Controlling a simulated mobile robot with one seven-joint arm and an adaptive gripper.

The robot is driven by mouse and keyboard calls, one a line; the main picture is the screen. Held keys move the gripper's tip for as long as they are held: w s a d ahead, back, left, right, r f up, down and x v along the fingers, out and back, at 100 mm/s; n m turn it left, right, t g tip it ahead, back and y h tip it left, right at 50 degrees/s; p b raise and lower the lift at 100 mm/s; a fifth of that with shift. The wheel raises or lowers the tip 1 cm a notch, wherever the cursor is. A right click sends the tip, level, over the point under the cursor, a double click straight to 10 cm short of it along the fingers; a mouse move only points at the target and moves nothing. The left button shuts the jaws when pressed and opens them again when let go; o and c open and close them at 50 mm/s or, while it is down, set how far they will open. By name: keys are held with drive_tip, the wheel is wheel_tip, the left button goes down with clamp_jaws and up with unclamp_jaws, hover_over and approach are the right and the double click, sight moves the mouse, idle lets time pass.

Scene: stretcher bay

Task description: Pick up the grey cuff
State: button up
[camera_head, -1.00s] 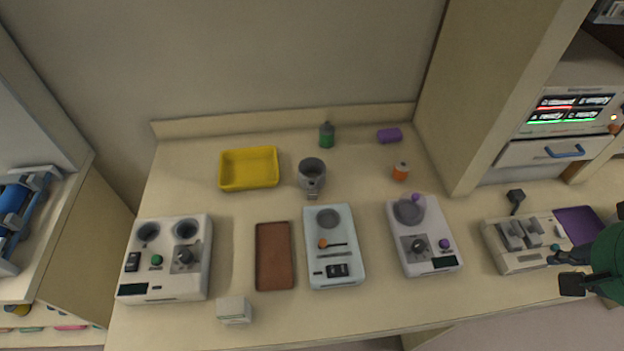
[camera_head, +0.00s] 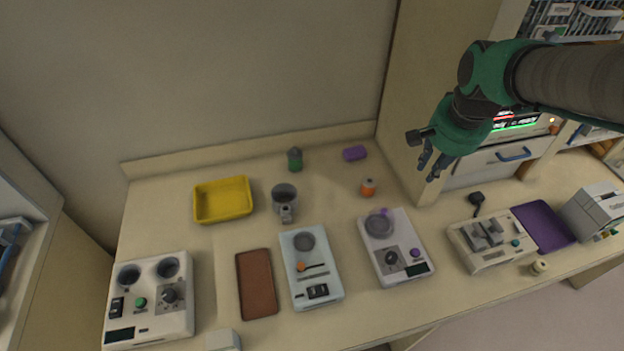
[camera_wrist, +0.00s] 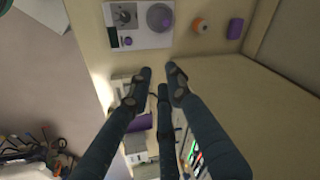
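A grey, round, hollow piece with a small tab at its front, which looks like the grey cuff (camera_head: 285,193), stands on the bench right of the yellow tray in the head view. I cannot make it out in the wrist view. My gripper (camera_head: 432,163) is up and to the right of it, in front of the tall cabinet side, well apart from it. In the wrist view my gripper (camera_wrist: 160,80) has its fingers spread, with nothing held between them.
Near the cuff are a yellow tray (camera_head: 198,207), a green bottle (camera_head: 295,160), an orange-topped jar (camera_head: 368,188) and a purple cylinder (camera_head: 354,153). In front stand a brown tray (camera_head: 257,285) and several devices. A tall cabinet side (camera_head: 415,100) rises at right.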

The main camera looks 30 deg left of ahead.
drive_tip(key=w+a+f+p, duration=0.1)
drive_tip(key=a+f, duration=0.2)
drive_tip(key=a, duration=0.3)
drive_tip(key=w+a+f+g+p, duration=0.1)
drive_tip(key=a+f+p, duration=0.15)
drive_tip(key=a, duration=0.45)
drive_tip(key=w+a+f, duration=0.1)
drive_tip(key=a+f, duration=0.3)
drive_tip(key=a, duration=0.2)
drive_tip(key=s+a+f+p, duration=0.2)
drive_tip(key=a+f, duration=0.5)
drive_tip(key=a, duration=0.2)
drive_tip(key=s+a+f+g+h+p, duration=0.1)
drive_tip(key=s+a+f, duration=0.2)
drive_tip(key=a+f, duration=0.4)
drive_tip(key=shift+a+f+m+g+p, duration=0.2)
drive_tip(key=shift+a+m+g+p, duration=0.15)
drive_tip(key=shift+a, duration=0.55)
wheel_tip(320, 180, down, 9)
drive_tip(key=shift+r+p, duration=0.2)
drive_tip(key=shift+p, duration=0.25)
drive_tip(key=shift+f, duration=0.1)
drive_tip(key=p, duration=0.1)
hover_over(295, 212)
drive_tip(key=shift+f, duration=2.5)
